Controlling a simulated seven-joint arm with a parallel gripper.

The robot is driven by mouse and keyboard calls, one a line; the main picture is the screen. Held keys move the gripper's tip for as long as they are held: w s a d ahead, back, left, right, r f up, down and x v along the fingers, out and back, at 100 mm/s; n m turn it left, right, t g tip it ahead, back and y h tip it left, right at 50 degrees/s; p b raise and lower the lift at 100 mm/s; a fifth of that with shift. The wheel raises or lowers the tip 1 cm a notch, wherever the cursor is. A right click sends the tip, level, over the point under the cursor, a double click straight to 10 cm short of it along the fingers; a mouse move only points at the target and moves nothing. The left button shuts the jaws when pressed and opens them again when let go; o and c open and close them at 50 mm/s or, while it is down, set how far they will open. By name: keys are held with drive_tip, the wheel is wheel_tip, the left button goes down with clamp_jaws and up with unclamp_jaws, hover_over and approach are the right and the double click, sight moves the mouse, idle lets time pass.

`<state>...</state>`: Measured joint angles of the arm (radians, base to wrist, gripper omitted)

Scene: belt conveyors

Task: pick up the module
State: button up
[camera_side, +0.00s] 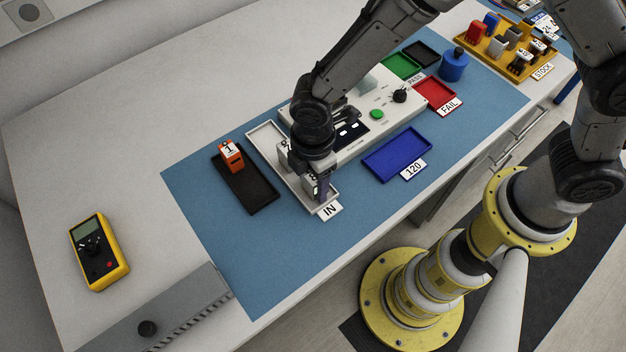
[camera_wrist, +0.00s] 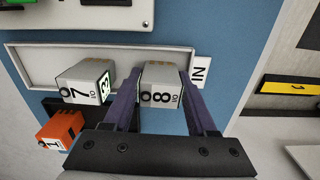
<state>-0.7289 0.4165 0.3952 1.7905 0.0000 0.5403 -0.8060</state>
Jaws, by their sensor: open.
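A grey module marked 8 (camera_wrist: 161,96) stands at the IN-label end of the white tray (camera_wrist: 30,62). My gripper (camera_wrist: 160,78) is open, with its two purple fingers on either side of this module; I cannot tell whether they touch it. A second grey module marked 7 (camera_wrist: 85,83) is left of my fingers in the wrist view, in the same tray. In the side view my gripper (camera_side: 317,190) is low at the near end of the white tray (camera_side: 264,137), and my wrist hides much of the tray.
An orange module marked 1 (camera_side: 231,155) sits on a black tray (camera_side: 252,195) left of the white tray. A test panel (camera_side: 376,114) stands close behind my gripper. A blue tray (camera_side: 397,154) lies to the right. A yellow meter (camera_side: 99,252) lies far left.

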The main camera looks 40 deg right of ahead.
drive_tip(key=shift+f, duration=0.1)
drive_tip(key=shift+c, duration=0.3)
clamp_jaws()
drive_tip(key=shift+r, duration=0.2)
drive_tip(key=shift+r, duration=0.25)
wheel_tip(320, 180, up, 2)
drive_tip(key=shift+r, duration=0.1)
drive_tip(key=s+d+r, duration=0.9)
drive_tip(key=s+r, duration=0.1)
drive_tip(key=shift+s+d, duration=0.15)
drive_tip(key=shift+s, duration=0.1)
